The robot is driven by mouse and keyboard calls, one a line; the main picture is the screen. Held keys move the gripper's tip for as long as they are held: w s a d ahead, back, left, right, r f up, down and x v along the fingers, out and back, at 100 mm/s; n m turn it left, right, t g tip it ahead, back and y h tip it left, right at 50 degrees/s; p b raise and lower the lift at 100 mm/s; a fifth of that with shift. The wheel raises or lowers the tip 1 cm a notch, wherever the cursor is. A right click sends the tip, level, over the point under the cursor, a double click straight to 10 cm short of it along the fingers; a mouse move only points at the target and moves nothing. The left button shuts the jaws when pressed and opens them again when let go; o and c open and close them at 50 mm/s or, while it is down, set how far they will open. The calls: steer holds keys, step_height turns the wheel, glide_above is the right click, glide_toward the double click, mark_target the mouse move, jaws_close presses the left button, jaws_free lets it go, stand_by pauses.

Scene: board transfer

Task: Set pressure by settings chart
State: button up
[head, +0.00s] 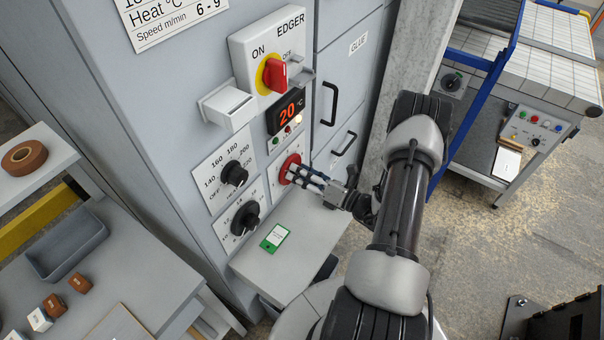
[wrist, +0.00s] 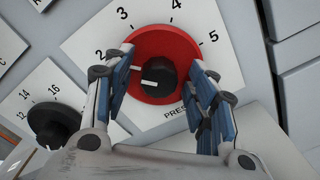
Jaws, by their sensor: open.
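The pressure dial (wrist: 165,45) is a red disc with a black knob (wrist: 158,76) at its centre, on a white scale plate. The numbers 2 to 5 show in the wrist view; lower ones are hidden. The knob's white mark points left, a little below the 2. In the head view the red dial (head: 286,169) is on the grey cabinet front. My gripper (wrist: 163,62) is open, its fingers either side of the knob with gaps; it also shows in the head view (head: 298,172). The settings chart (head: 168,18) is cut off, showing "Heat °C" and "Speed m/min 6-9".
A heat dial (head: 233,173) and another black dial (head: 245,218) are left of the red one. Above are a 20 °C display (head: 288,109) and a red-handled switch (head: 275,73). Cabinet handles (head: 330,104) protrude at right.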

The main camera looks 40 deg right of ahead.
steer(key=v, duration=1.2)
steer(key=a+r+n+g+y, duration=0.6)
steer(key=a+r+n+g, duration=0.9)
steer(key=a+n, duration=0.5)
steer(key=s+a+r+n+t+h, duration=0.1)
steer(key=s+r+n+h, duration=0.4)
steer(key=n, duration=0.5)
steer(key=s+a+r+n+t+h, duration=0.1)
steer(key=s+a+r+n+h, duration=0.3)
steer(key=r+n, duration=0.4)
steer(key=s+n+h, duration=0.1)
steer(key=n+h, duration=0.1)
steer(key=n, duration=0.1)
steer(key=shift+s+a+t+h, duration=0.25)
steer(key=shift+t+h, duration=0.15)
